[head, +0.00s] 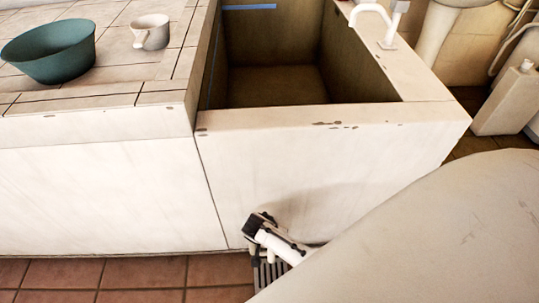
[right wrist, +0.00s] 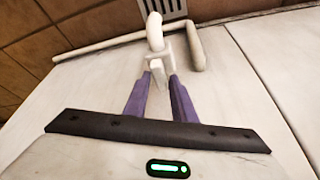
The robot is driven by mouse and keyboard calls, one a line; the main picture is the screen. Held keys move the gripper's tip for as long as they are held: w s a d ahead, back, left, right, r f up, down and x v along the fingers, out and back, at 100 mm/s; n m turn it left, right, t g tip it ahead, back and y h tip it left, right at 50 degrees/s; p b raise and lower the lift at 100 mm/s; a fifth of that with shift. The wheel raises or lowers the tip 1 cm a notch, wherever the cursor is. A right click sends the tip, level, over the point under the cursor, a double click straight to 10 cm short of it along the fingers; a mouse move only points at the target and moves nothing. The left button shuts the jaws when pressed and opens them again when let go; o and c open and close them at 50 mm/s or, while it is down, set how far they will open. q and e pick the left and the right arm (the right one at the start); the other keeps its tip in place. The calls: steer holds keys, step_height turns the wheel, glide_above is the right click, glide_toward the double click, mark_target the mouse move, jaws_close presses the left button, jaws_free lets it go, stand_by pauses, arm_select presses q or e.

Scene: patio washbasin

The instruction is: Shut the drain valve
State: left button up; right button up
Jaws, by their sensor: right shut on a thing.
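The drain valve (right wrist: 155,32) is a small white fitting with a curved upper part, on white piping at the basin's front wall. In the right wrist view, my right gripper (right wrist: 160,72) has its two purple fingers shut on the valve's handle (right wrist: 164,55), a pale piece between the tips. The handle's exact angle is hard to tell. In the head view, my large pale right arm covers the lower right, and the fingers and their grip cannot be made out. My left gripper is not in view.
The washbasin (head: 330,118) has an open, empty-looking tub. A white pipe (right wrist: 100,46) runs along its wall above a slotted floor grate (head: 269,276). A green bowl (head: 50,58) and a white mug (head: 152,36) stand on the tiled counter. Floor at lower left is clear.

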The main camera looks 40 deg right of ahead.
steer(key=shift+a, duration=0.2)
steer(key=o, duration=1)
steer(key=shift+d, duration=0.1)
